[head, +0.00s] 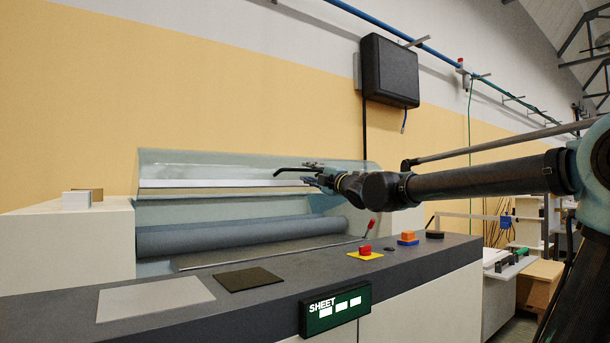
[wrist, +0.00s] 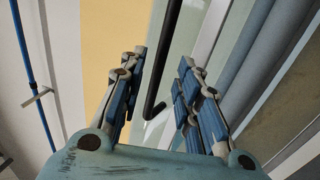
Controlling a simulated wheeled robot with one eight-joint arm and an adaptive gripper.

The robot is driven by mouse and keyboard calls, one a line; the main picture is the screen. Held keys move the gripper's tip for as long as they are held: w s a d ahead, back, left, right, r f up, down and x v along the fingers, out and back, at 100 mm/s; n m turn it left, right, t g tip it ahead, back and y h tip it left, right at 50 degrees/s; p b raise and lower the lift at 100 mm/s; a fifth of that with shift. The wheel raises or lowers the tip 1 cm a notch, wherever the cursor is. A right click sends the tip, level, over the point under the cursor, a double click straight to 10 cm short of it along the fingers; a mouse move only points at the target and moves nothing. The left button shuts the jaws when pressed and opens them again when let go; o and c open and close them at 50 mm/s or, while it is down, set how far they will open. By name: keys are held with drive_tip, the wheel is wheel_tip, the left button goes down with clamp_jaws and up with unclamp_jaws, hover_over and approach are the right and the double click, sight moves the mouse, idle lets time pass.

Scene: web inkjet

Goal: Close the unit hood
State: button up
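The unit hood (head: 230,172) is a clear curved cover standing raised over the printing unit, with a pale strip along it. In the head view a thin black bar (head: 290,170) with a bent end, seemingly the hood's handle, shows in front of it, beside my gripper (head: 314,178). In the wrist view my gripper (wrist: 158,85) is open, its blue-padded fingers apart. The black bar (wrist: 157,70) runs between them with visible gaps on both sides. Whether it lies at fingertip depth is hard to tell.
A blue-grey roller (head: 235,236) lies in the unit below the hood. A black wall box (head: 390,72) hangs above.

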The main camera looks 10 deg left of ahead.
sight(306, 171)
drive_tip(key=shift+x, duration=2.2)
clamp_jaws()
